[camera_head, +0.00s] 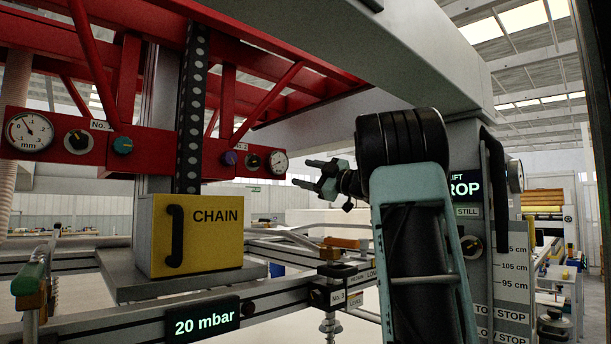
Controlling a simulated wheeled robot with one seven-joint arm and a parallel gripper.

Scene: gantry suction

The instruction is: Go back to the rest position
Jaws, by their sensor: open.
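My gripper (302,174) is in the middle of the head view, at the end of my black and teal arm. Its two dark fingers point left and stand apart with nothing between them. It is in front of the gantry, near the right end of the red panel (205,158) and a round gauge (277,162). I cannot tell whether it touches anything. My arm hides part of the grey lift column behind it.
A grey column (497,262) with height marks stands right of my arm. Red trusses (215,45) are overhead.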

